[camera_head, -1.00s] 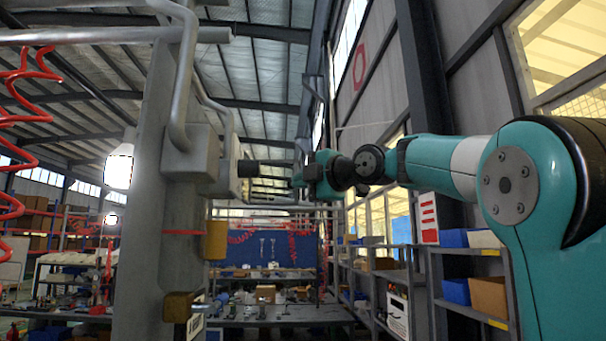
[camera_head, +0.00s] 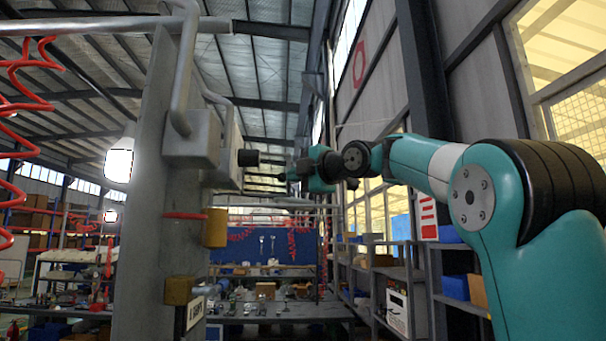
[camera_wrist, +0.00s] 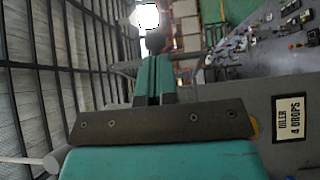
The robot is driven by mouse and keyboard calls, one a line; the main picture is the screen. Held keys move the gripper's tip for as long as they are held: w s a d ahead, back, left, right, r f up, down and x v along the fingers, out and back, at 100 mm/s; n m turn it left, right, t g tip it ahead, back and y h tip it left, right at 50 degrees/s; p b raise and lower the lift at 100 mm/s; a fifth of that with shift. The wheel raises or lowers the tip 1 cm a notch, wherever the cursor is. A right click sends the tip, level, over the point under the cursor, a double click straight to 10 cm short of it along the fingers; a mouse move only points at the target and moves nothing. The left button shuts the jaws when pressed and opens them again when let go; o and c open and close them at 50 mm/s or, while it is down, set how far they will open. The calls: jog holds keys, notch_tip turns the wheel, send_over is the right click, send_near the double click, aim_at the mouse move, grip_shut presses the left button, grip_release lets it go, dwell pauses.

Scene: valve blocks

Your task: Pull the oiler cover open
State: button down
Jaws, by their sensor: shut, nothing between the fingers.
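A grey post (camera_head: 155,235) carries a grey block (camera_head: 190,140) with a short black cylinder (camera_head: 247,158) sticking out to the right. A brass cylinder (camera_head: 216,228) and a brass block (camera_head: 179,290) sit lower on the post, above a small label plate (camera_head: 195,312). The wrist view shows this label (camera_wrist: 289,117), reading "OILER 4 DROPS". I cannot tell for sure which part is the oiler cover. My gripper (camera_head: 284,177) is shut and empty, right of the black cylinder and apart from it. Its teal fingers (camera_wrist: 154,62) are together in the wrist view, with a dark round part beyond their tips.
A pipe (camera_head: 110,26) crosses at the upper left, and a red coiled hose (camera_head: 18,150) hangs at the left edge. Shelves with bins (camera_head: 455,285) stand at the right. A cluttered bench (camera_head: 275,308) lies behind. The space between my gripper and the post looks open.

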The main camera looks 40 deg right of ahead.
jog(key=s+d+b, duration=0.1)
jog(key=s+b, duration=0.4)
jog(key=s, duration=0.8)
jog(key=shift+d+b, duration=0.3)
jog(key=shift+d, duration=0.1)
